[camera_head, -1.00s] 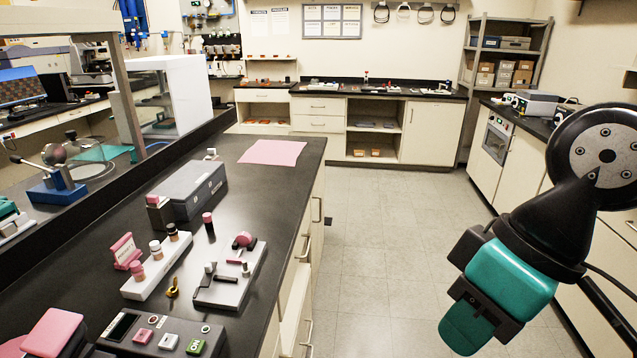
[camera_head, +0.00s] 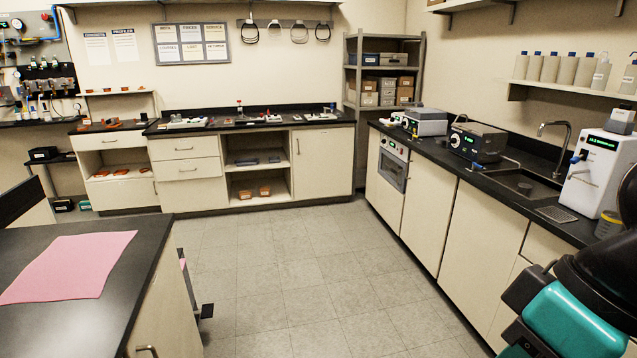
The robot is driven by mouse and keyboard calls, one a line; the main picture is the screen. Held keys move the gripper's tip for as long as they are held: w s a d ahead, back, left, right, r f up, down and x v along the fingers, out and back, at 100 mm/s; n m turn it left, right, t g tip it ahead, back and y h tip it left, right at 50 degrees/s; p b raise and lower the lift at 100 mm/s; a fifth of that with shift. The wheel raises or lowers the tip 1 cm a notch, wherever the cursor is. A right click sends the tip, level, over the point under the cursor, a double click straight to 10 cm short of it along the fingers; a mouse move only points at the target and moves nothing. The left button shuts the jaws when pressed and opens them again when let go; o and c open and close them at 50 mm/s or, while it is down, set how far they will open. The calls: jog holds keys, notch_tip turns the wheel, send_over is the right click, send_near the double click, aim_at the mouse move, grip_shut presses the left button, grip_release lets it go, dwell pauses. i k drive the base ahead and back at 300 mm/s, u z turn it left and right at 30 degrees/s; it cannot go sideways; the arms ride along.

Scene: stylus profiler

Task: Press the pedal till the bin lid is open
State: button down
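A narrow grey shape with a pink strip near its top shows just past the right side of the near bench, mostly hidden by it. A small dark piece (camera_head: 206,311) juts out low at its right, close to the floor. This may be the bin and its pedal, but too little shows to be sure. No lid can be made out. My arm (camera_head: 565,318), black and teal, is at the bottom right, well away from that shape. Its end runs out of the picture, so my gripper's fingers do not show.
The near black bench (camera_head: 90,320) with a pink mat (camera_head: 70,265) fills the lower left. Tiled floor (camera_head: 300,270) is open in the middle. A counter with a sink (camera_head: 520,182) runs along the right. Cabinets (camera_head: 320,162) and a grey shelf rack (camera_head: 347,80) stand at the back.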

aim_at(206, 312)
jog(key=i, duration=1.85)
jog(key=u, duration=1.15)
jog(key=i, duration=1.2)
jog(key=u, duration=1.25)
jog(key=i, duration=0.25)
jog(key=z, duration=0.05)
